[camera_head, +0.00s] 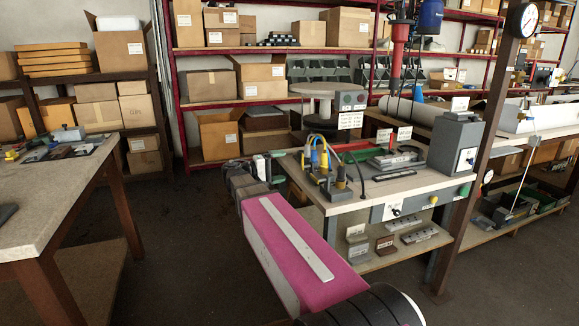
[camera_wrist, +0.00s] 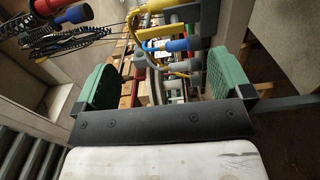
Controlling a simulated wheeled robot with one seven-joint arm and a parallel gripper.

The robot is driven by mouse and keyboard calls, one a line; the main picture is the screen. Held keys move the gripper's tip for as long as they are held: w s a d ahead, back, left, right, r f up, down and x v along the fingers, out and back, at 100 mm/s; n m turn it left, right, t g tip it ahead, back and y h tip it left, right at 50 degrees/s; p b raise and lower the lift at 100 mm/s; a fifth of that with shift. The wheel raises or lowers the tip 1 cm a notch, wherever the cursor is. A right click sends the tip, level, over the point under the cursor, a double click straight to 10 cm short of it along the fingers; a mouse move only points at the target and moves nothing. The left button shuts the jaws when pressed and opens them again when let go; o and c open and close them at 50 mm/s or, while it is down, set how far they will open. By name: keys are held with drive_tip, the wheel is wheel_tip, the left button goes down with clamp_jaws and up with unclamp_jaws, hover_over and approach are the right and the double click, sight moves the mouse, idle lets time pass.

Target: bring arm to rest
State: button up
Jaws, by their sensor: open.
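My arm reaches forward from the bottom of the head view, its pink link (camera_head: 297,245) level with the near left side of the workbench. My gripper (camera_head: 266,163) is at the far end of the arm, beside the left edge of the bench top. In the wrist view my gripper (camera_wrist: 158,78) shows two green fingers wide apart, with nothing held between them. Cables and connectors are visible behind that gap. The arm hides part of the bench's left side in the head view.
The workbench (camera_head: 345,199) carries a block with coloured plugs (camera_head: 325,172), a green-based device (camera_head: 395,160) and a grey box (camera_head: 456,143). A second table (camera_head: 40,205) stands at left. Shelves with cartons line the back. The floor (camera_head: 185,230) between the tables is clear.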

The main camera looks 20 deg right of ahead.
drive_tip(key=shift+a, duration=0.6)
